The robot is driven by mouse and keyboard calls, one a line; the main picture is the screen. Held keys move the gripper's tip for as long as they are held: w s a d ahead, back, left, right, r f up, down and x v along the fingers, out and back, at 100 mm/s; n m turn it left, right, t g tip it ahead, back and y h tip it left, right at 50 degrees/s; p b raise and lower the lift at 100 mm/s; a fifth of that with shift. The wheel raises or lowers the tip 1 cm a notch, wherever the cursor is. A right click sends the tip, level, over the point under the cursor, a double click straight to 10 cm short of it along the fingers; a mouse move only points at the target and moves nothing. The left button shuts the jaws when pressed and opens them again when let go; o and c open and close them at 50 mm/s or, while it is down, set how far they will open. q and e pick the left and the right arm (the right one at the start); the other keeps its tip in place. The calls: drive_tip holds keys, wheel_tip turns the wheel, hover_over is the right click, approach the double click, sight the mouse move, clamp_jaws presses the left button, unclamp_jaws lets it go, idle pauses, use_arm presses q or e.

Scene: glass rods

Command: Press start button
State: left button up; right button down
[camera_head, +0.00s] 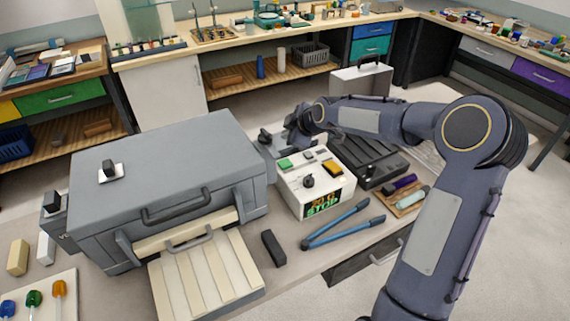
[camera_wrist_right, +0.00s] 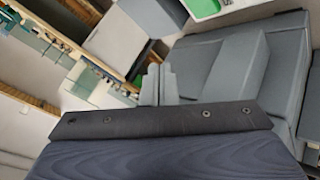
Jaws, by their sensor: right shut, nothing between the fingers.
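A white control box (camera_head: 312,199) stands right of the grey furnace-like machine. Its top carries a green button (camera_head: 285,163), an orange-yellow button (camera_head: 332,167) and a black knob (camera_head: 308,181); its front has a lit display (camera_head: 322,204). I cannot read which button is start. My right gripper (camera_head: 267,137) is shut and empty, behind the box's far left edge, apart from the green button in the picture. In the right wrist view its fingers (camera_wrist_right: 160,84) show near the grey machine (camera_wrist_right: 270,65), and a green patch (camera_wrist_right: 205,7) lies at the top edge. My left gripper is out of view.
The grey machine (camera_head: 165,160) fills the left of the table, its slatted tray (camera_head: 205,272) in front. Blue-handled tongs (camera_head: 338,228) and a black block (camera_head: 273,248) lie before the box. A black case (camera_head: 365,158) stands right of it, under my right arm.

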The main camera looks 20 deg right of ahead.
sight(288, 164)
wheel_tip(288, 164, down, 7)
drive_tip(key=b, duration=0.4)
drive_tip(key=shift+f+b, duration=0.15)
drive_tip(key=shift+b, duration=0.15)
drive_tip(key=shift+f, duration=0.3)
drive_tip(key=shift+b, duration=0.3)
idle(1.0)
drive_tip(key=shift+f+b, duration=0.4)
drive_tip(key=shift+b, duration=0.05)
drive_tip(key=shift+f+b, duration=0.5)
idle(0.6)
drive_tip(key=shift+r, duration=0.15)
drive_tip(key=shift+r+p, duration=0.45)
drive_tip(key=shift+r, duration=0.35)
